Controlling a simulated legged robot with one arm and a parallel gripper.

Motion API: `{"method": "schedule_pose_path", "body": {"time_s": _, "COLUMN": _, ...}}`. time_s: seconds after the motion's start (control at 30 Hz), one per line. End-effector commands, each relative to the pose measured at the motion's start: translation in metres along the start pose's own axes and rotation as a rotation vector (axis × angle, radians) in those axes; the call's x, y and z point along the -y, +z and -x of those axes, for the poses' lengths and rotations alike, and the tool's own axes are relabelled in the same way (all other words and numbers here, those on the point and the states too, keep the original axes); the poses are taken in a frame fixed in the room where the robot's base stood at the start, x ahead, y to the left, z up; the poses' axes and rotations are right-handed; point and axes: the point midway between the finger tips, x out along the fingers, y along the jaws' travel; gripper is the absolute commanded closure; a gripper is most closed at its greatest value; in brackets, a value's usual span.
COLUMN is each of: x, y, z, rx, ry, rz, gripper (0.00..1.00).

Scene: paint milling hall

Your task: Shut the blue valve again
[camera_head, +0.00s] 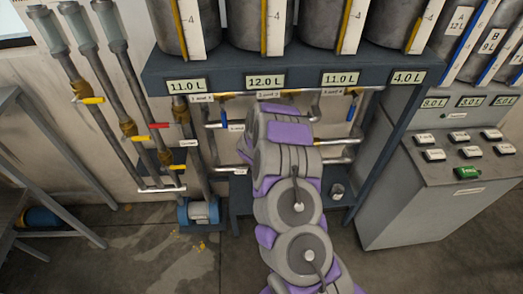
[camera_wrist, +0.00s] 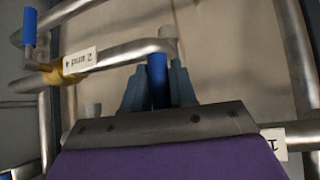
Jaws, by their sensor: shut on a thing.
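In the wrist view a blue valve handle (camera_wrist: 157,72) stands upright between the two grey-blue fingers of my gripper (camera_wrist: 159,88), by a metal pipe. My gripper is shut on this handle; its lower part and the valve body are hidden. A second blue handle (camera_wrist: 29,25) shows at the upper left, apart from my gripper. In the head view my arm hides my gripper and the held handle. Two blue handles are visible there, one left of my arm (camera_head: 223,118) and one right of it (camera_head: 350,114).
A tag reading "2 and 4" (camera_wrist: 80,61) hangs upside down near a brass fitting. Pipes crowd closely around my gripper. The dark tank shelf (camera_head: 226,64) overhangs the pipework. A control desk (camera_head: 405,195) stands right, and a blue pump (camera_head: 198,211) stands on the floor.

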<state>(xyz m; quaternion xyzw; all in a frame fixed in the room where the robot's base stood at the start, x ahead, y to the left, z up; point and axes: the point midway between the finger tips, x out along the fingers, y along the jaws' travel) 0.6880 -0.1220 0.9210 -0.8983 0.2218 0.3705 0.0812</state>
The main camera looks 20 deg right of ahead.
Motion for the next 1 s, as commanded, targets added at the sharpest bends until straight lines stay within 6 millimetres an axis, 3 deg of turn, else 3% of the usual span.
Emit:
{"method": "schedule_pose_path", "body": {"time_s": 0.57, "x": 0.0035, "y": 0.007, "z": -0.0007, "rx": 0.021, "ry": -0.026, "rz": -0.022, "gripper": 1.0}}
{"method": "schedule_pose_path", "body": {"time_s": 0.6, "x": 0.0035, "y": 0.0071, "z": -0.0007, "rx": 0.021, "ry": -0.025, "rz": -0.022, "gripper": 0.72}}
{"method": "schedule_pose_path", "body": {"time_s": 0.8, "x": 0.0028, "y": 0.0043, "z": 0.0008, "rx": 0.014, "ry": -0.025, "rz": -0.023, "gripper": 0.54}}
{"method": "schedule_pose_path", "body": {"time_s": 1.0, "x": 0.0024, "y": 0.0026, "z": 0.0019, "rx": 0.01, "ry": -0.025, "rz": -0.024, "gripper": 0.54}}
